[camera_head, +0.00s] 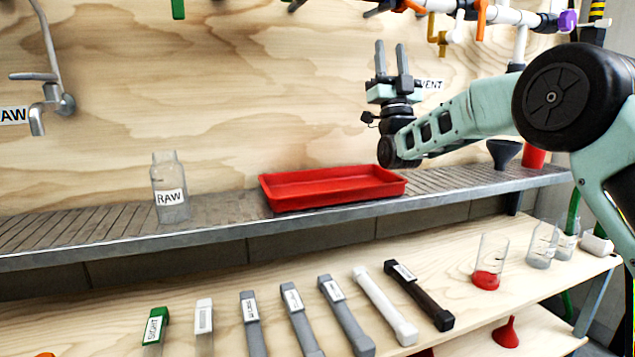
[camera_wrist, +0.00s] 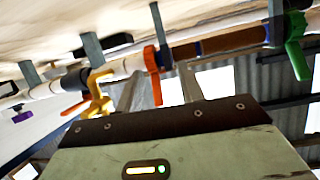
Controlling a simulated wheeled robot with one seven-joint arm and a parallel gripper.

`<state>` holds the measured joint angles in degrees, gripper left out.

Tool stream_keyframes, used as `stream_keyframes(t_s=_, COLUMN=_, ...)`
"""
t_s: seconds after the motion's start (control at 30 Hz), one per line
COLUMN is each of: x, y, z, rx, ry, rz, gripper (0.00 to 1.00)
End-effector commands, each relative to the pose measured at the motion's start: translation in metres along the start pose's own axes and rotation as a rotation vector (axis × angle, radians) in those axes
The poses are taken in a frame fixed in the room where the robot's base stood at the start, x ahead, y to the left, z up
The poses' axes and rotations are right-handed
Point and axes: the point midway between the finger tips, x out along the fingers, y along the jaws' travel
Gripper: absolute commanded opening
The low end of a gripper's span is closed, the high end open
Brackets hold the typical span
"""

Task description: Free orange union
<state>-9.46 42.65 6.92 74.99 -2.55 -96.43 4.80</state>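My gripper (camera_head: 391,50) points up in front of the wood wall, its two fingers apart and nothing held between them. An orange fitting (camera_head: 412,6) sits on the pipe run at the top edge of the head view, above and slightly right of the fingertips and partly cut off. In the wrist view the orange fitting (camera_wrist: 152,74) appears between the spread fingers of my gripper (camera_wrist: 160,74), on a white pipe, with no contact visible. A second orange piece (camera_head: 481,18) hangs further right on the pipe. I cannot tell for certain which orange piece is the union.
A yellow valve (camera_head: 439,36) hangs close to the orange fitting; a purple fitting (camera_head: 567,21) is further right. Below, a red tray (camera_head: 335,202) and a RAW bottle (camera_head: 170,190) stand on the metal shelf. Several filter cartridges (camera_head: 350,318) lie on the lower bench.

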Motion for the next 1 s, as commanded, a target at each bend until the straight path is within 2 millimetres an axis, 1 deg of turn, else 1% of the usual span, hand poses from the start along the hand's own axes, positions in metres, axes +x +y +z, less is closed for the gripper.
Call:
stream_keyframes(t_s=0.03, x=0.007, y=-0.016, z=0.008, rx=0.024, ry=-0.124, rz=0.010, gripper=0.38)
stream_keyframes(t_s=0.07, x=0.006, y=-0.024, z=0.015, rx=0.035, ry=-0.202, rz=0.015, gripper=0.38)
stream_keyframes(t_s=0.1, x=0.003, y=-0.036, z=0.024, rx=0.051, ry=-0.308, rz=0.019, gripper=0.38)
stream_keyframes(t_s=0.17, x=-0.008, y=-0.054, z=0.034, rx=0.074, ry=-0.465, rz=0.022, gripper=0.38)
stream_keyframes(t_s=0.23, x=-0.027, y=-0.077, z=0.043, rx=0.097, ry=-0.651, rz=0.015, gripper=0.38)
stream_keyframes(t_s=0.27, x=-0.038, y=-0.088, z=0.046, rx=0.106, ry=-0.731, rz=0.009, gripper=0.38)
stream_keyframes(t_s=0.3, x=-0.053, y=-0.101, z=0.047, rx=0.117, ry=-0.836, rz=0.000, gripper=0.38)
stream_keyframes(t_s=0.37, x=-0.081, y=-0.121, z=0.045, rx=0.130, ry=-0.996, rz=-0.018, gripper=0.38)
stream_keyframes(t_s=0.4, x=-0.102, y=-0.135, z=0.041, rx=0.137, ry=-1.102, rz=-0.034, gripper=0.38)
stream_keyframes(t_s=0.47, x=-0.135, y=-0.154, z=0.030, rx=0.144, ry=-1.262, rz=-0.062, gripper=0.38)
stream_keyframes(t_s=0.5, x=-0.159, y=-0.165, z=0.020, rx=0.146, ry=-1.368, rz=-0.082, gripper=0.38)
stream_keyframes(t_s=0.57, x=-0.197, y=-0.180, z=0.001, rx=0.144, ry=-1.524, rz=-0.115, gripper=0.38)
stream_keyframes(t_s=0.6, x=-0.221, y=-0.188, z=-0.014, rx=0.139, ry=-1.622, rz=-0.139, gripper=0.38)
stream_keyframes(t_s=0.67, x=-0.256, y=-0.197, z=-0.039, rx=0.128, ry=-1.763, rz=-0.174, gripper=0.38)
stream_keyframes(t_s=0.7, x=-0.279, y=-0.201, z=-0.057, rx=0.118, ry=-1.854, rz=-0.197, gripper=0.38)
stream_keyframes(t_s=0.77, x=-0.311, y=-0.205, z=-0.087, rx=0.100, ry=-1.984, rz=-0.233, gripper=0.38)
stream_keyframes(t_s=0.8, x=-0.332, y=-0.206, z=-0.107, rx=0.085, ry=-2.069, rz=-0.256, gripper=0.38)
stream_keyframes(t_s=0.87, x=-0.360, y=-0.205, z=-0.138, rx=0.060, ry=-2.189, rz=-0.289, gripper=0.38)
stream_keyframes(t_s=0.9, x=-0.377, y=-0.204, z=-0.159, rx=0.042, ry=-2.263, rz=-0.310, gripper=0.38)
stream_keyframes(t_s=0.97, x=-0.400, y=-0.200, z=-0.189, rx=0.015, ry=-2.366, rz=-0.337, gripper=0.38)
stream_keyframes(t_s=1.0, x=-0.413, y=-0.197, z=-0.208, rx=-0.004, ry=-2.430, rz=-0.353, gripper=0.38)
